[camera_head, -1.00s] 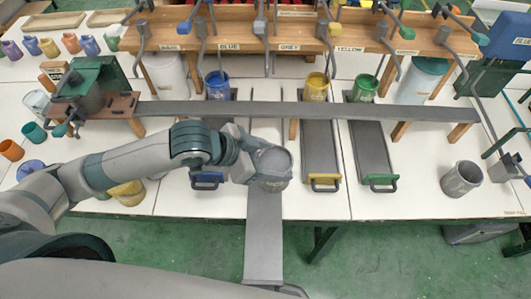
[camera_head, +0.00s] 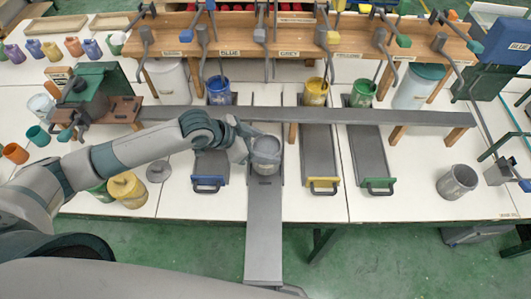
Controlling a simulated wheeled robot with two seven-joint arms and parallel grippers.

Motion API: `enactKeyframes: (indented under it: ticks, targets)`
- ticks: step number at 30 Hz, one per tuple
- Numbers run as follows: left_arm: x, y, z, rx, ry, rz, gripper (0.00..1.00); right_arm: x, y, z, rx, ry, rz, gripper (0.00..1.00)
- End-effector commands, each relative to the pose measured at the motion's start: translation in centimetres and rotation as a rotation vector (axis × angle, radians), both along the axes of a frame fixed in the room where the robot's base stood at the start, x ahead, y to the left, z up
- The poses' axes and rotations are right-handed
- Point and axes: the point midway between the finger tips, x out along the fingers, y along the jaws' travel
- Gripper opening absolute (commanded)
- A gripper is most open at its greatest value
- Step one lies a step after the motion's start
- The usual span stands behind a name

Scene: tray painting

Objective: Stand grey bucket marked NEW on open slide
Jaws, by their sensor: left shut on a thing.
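A grey bucket (camera_head: 264,171) is in the grasp of my left gripper (camera_head: 262,147), whose arm comes in from the left. The fingers cover part of its upper side, and I cannot read a NEW mark on it. The bucket looks upright, over the grey slide (camera_head: 264,225). That slide is pulled out past the table's front edge. I cannot tell whether the bucket's base touches the slide. My right gripper is not in view.
Slides with blue (camera_head: 208,187), yellow (camera_head: 323,186) and green (camera_head: 378,187) handles lie pushed in on either side. Another grey bucket (camera_head: 457,181) stands at the right. A long grey bar (camera_head: 400,116) crosses behind. Yellow bucket (camera_head: 127,189) stands at the left.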

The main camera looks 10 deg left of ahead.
Motion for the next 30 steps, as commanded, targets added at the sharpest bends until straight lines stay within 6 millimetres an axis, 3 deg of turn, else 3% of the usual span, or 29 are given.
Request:
enactKeyframes:
  ticks: [12, 25, 26, 28, 30]
  targets:
    - [0.0, 0.0, -3.6, 0.0, 0.001, 0.001, 0.12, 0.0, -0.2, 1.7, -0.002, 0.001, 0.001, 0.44]
    - [0.0, 0.0, -4.2, 0.0, -0.001, -0.001, 0.12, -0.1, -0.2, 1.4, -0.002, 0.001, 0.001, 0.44]
    - [0.0, 0.0, -4.3, 0.001, 0.001, 0.0, 0.67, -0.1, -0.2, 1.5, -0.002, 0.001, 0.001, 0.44]
    - [0.0, 0.0, -4.2, 0.001, 0.001, 0.0, 0.81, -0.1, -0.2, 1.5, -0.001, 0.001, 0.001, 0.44]
    - [0.0, 0.0, -4.2, 0.0, 0.0, 0.0, 0.81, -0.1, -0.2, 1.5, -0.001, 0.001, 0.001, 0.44]
